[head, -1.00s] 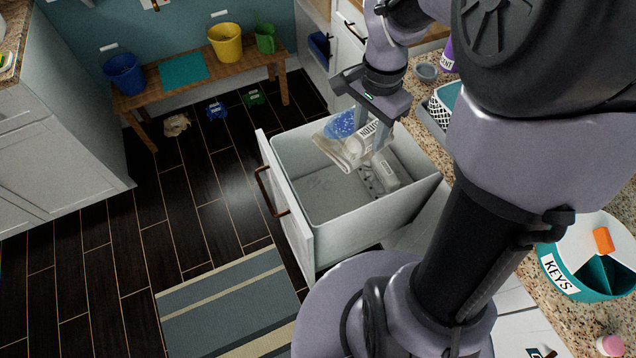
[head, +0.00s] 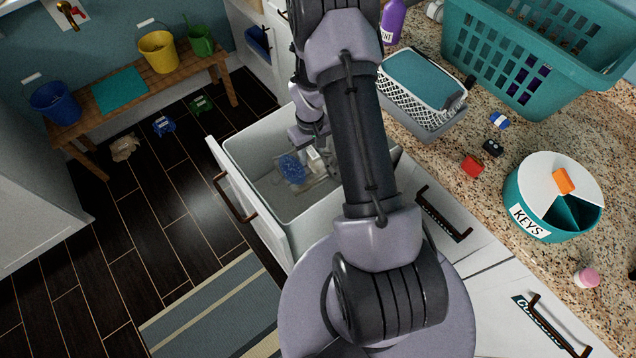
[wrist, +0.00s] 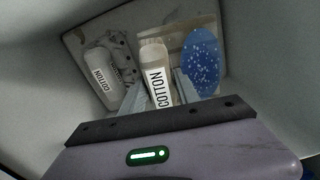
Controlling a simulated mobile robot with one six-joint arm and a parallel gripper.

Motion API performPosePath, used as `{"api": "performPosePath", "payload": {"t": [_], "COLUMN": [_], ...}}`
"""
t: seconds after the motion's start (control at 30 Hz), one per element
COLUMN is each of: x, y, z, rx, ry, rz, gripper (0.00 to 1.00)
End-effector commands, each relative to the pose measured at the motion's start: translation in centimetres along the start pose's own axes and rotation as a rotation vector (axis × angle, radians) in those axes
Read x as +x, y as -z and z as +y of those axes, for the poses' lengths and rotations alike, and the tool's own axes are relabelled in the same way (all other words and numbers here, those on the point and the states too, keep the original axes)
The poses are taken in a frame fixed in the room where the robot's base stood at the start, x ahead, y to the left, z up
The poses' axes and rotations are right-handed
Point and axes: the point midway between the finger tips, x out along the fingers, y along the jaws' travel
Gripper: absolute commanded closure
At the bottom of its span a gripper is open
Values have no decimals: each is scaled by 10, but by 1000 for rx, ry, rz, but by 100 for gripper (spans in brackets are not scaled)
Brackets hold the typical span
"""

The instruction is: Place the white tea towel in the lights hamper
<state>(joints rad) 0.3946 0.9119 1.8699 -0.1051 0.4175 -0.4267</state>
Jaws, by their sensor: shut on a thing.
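My gripper (wrist: 162,88) points down inside an open white pull-out bin (head: 238,160), which I take to be the lights hamper. Its fingers are shut on a pale cloth, apparently the white tea towel (wrist: 176,42), with a white roll-like part lettered COTTON and a blue speckled oval. In the head view, the cloth's blue patch (head: 292,168) shows low within the bin walls; my arm hides much of the gripper. Another pale, speckled item (wrist: 100,72), also marked COTTON, lies on the bin floor beside it. I cannot tell whether the held towel touches the floor.
A bench (head: 135,95) with buckets stands at the back left. The dark floor (head: 165,240) left of the bin is mostly clear.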

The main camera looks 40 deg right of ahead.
Motion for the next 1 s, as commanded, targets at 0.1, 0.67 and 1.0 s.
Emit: {"api": "performPosePath", "payload": {"t": [0.1,0.67,1.0], "x": [24,132,133], "y": [-2,-2,-2], "z": [3,3,3], "rx": [-83,-110,-108], "ry": [0,-1,0], "rz": [0,2,1], "gripper": [100,100,60]}}
